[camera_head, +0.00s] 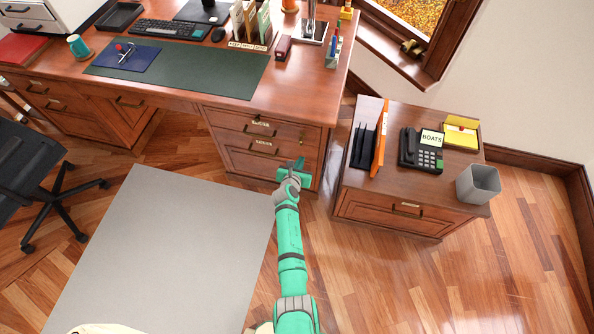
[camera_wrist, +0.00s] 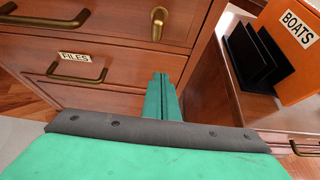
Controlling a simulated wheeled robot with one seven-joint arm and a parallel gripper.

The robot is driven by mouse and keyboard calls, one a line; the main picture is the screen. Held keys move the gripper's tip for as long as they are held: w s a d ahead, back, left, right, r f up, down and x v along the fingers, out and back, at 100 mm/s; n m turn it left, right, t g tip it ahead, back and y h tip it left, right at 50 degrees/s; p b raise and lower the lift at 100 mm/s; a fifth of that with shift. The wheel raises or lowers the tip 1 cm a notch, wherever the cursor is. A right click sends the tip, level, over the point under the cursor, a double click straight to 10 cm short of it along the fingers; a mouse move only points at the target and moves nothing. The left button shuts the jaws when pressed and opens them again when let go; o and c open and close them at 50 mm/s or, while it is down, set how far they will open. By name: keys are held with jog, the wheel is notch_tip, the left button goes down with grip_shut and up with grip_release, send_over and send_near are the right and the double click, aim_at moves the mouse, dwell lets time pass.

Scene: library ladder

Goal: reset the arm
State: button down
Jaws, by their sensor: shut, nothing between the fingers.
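My gripper (camera_head: 297,165) is at the end of my green arm, which stretches forward in the head view. It is in front of the right-hand drawers of the wooden desk (camera_head: 305,100). In the wrist view my gripper (camera_wrist: 160,80) has its fingers together, with nothing seen between them. The fingers point toward the desk's right edge, below a brass knob (camera_wrist: 158,22). A drawer labelled FILES (camera_wrist: 75,57) is to their left and looks shut. I cannot tell whether the fingers touch the desk.
A side cabinet (camera_head: 365,208) to the right holds a phone (camera_head: 421,150), an orange BOATS binder (camera_head: 380,140) and a grey bin (camera_head: 478,184). An office chair (camera_head: 30,175) stands at the left. A grey mat (camera_head: 160,250) lies on the open floor.

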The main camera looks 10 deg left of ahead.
jog(key=v, duration=0.6)
jog(key=shift+s, duration=0.15)
jog(key=s+d+r+m+t+y, duration=0.1)
jog(key=s+d+r+m, duration=0.1)
jog(key=s+m, duration=0.9)
jog(key=s+d+r+m+y, duration=0.15)
jog(key=s+m, duration=0.45)
jog(key=s, duration=1)
jog(key=s+d+r+m+t+h, duration=0.1)
jog(key=s+d+r+m, duration=0.3)
jog(key=s+r+m, duration=0.5)
jog(key=s+d+r+m+t+h, duration=0.1)
jog(key=s+d+r+m, duration=0.4)
jog(key=s+r+m, duration=0.4)
notch_tip(320, 180, up, 5)
jog(key=shift+f+m, duration=0.1)
jog(key=shift+m, duration=0.3)
jog(key=shift+d, duration=0.1)
